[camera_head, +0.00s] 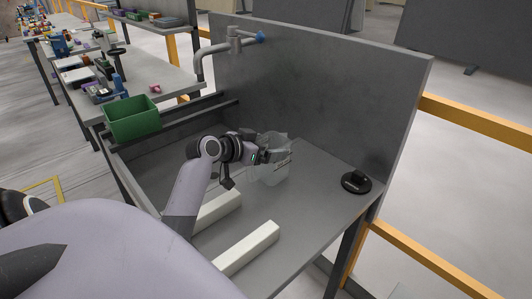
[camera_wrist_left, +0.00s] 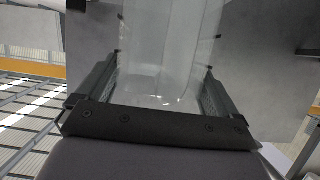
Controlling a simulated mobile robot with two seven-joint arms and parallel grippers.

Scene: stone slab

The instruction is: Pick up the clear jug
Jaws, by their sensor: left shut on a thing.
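The clear jug (camera_head: 274,160) is upright at the slab, near the back panel in the head view. It is see-through, so its outline is faint. My left gripper (camera_head: 264,157) reaches in from the left and is shut on the jug. In the left wrist view the jug (camera_wrist_left: 165,50) fills the space between the two fingers of the left gripper (camera_wrist_left: 160,88). Whether the jug's base touches the slab is hard to tell. My right gripper is in neither view.
Two pale bars (camera_head: 245,250) lie on the grey slab (camera_head: 310,215) in front. A black round object (camera_head: 356,183) stands to the right. A grey panel (camera_head: 320,90) with a tap (camera_head: 233,45) rises behind. A green bin (camera_head: 132,118) is at the left.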

